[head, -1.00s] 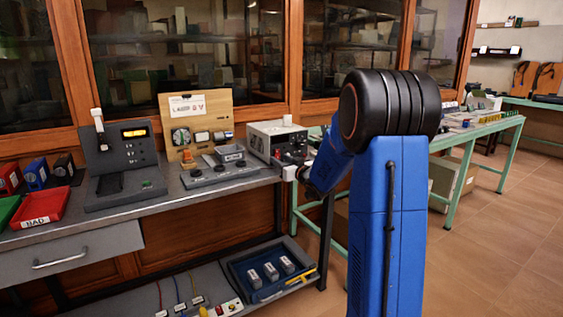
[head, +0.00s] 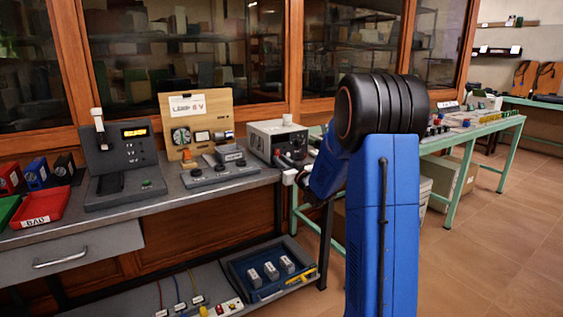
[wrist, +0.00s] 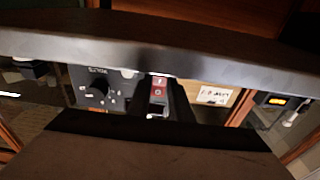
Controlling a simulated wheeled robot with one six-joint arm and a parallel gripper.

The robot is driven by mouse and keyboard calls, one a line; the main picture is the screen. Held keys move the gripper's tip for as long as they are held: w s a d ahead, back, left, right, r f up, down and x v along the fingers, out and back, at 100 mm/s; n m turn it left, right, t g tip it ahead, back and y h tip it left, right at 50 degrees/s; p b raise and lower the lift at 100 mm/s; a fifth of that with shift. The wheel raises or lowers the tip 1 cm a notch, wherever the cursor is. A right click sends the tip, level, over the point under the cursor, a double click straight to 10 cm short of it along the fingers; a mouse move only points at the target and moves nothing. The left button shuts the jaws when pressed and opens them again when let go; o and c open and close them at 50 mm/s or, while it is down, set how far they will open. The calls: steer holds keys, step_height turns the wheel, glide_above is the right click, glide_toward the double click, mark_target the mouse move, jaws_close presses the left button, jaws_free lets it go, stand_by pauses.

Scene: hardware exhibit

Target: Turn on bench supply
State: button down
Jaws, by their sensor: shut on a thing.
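The bench supply (head: 262,135) is a grey box with a dark front, at the right end of the grey bench. My gripper (head: 289,163) is at its front, reaching in from the right; my arm hides part of that front. My gripper is shut on this switch. The exact contact and the switch's position are hard to make out. A black knob (wrist: 97,88) is left of the switch.
A grey control box (head: 215,172) stands left of the supply, before a wooden lamp board (head: 195,105). A grey instrument with a lit display (head: 135,133) and a red tray (head: 45,207) are further left. A green table (head: 490,122) is right. Floor is clear at right.

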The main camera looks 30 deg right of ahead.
steer(key=c, duration=1.6)
jaws_free()
steer(key=shift+s, duration=0.15)
steer(key=s, duration=0.5)
steer(key=s+f, duration=0.1)
steer(key=s, duration=0.5)
steer(key=s+f, duration=0.1)
steer(key=s, duration=0.5)
steer(key=shift+d, duration=0.3)
